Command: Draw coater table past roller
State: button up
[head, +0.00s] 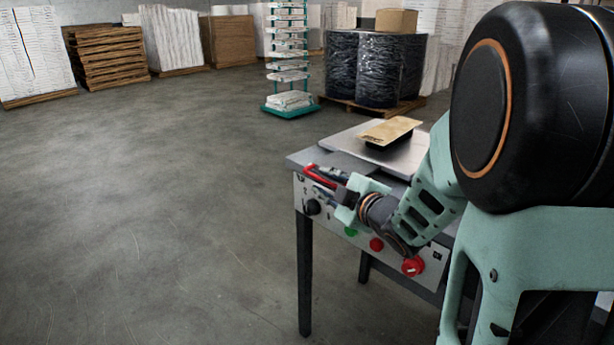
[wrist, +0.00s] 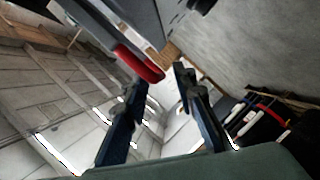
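The coater stands at the right in the head view, with a grey table plate (head: 350,138) on top. A tan-topped dark block (head: 390,131) lies on the plate. A red handle (head: 320,176) sticks out at the coater's front left corner; it also shows in the wrist view (wrist: 138,63). My gripper (head: 328,178) is beside the handle. In the wrist view its two dark fingers (wrist: 162,80) are spread, with the handle's end near the left fingertip; I cannot tell whether they touch. No roller can be made out; my arm covers the coater's right part.
The front panel carries a black knob (head: 313,207), a green button (head: 351,231) and red buttons (head: 413,267) close under my arm. Behind stand a teal rack (head: 288,75) and a wrapped pallet load (head: 378,68). The floor at the left is clear.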

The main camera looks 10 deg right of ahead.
jog(key=shift+x, duration=1.25)
grip_shut()
